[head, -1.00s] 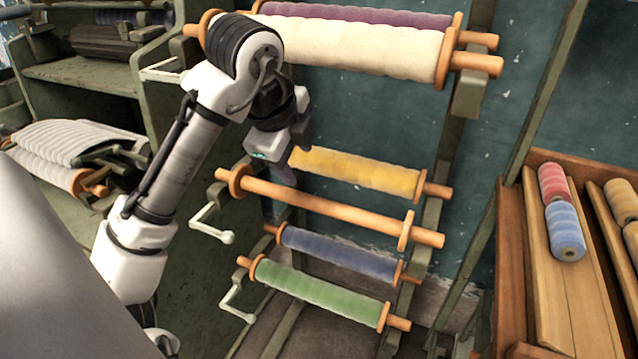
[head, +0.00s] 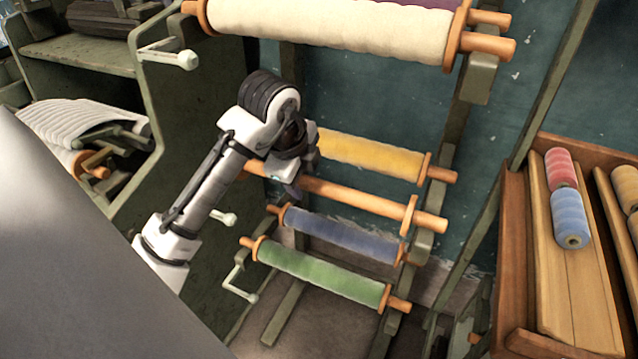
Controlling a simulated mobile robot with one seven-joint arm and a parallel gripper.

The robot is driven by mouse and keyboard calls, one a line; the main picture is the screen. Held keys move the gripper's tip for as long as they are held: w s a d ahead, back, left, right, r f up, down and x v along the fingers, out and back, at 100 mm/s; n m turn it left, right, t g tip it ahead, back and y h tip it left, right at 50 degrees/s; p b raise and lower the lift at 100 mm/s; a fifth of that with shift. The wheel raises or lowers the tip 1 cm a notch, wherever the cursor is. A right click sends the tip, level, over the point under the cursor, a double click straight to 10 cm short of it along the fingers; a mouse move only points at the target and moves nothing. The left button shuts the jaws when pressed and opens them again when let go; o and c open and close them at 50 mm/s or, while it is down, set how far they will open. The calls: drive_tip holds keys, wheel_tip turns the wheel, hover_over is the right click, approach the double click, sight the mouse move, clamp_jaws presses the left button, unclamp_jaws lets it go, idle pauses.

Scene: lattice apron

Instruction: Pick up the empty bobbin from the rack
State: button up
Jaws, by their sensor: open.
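The empty bobbin (head: 350,196) is a bare orange wooden rod with end discs. It lies across the green rack (head: 470,85), between the yellow bobbin (head: 365,158) above and the blue bobbin (head: 340,234) below. The fingers are small and dark here. I cannot tell whether they touch the rod.
A green bobbin (head: 320,275) is lowest on the rack and a large cream bobbin (head: 335,30) is at the top. Pale crank handles (head: 240,282) stick out on the rack's left. A wooden tray (head: 515,265) with thread spools stands at the right.

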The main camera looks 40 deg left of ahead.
drive_tip(key=shift+x, duration=1.4)
drive_tip(key=shift+a, duration=0.1)
drive_tip(key=c, duration=1.1)
clamp_jaws()
drive_tip(key=shift+r, duration=0.15)
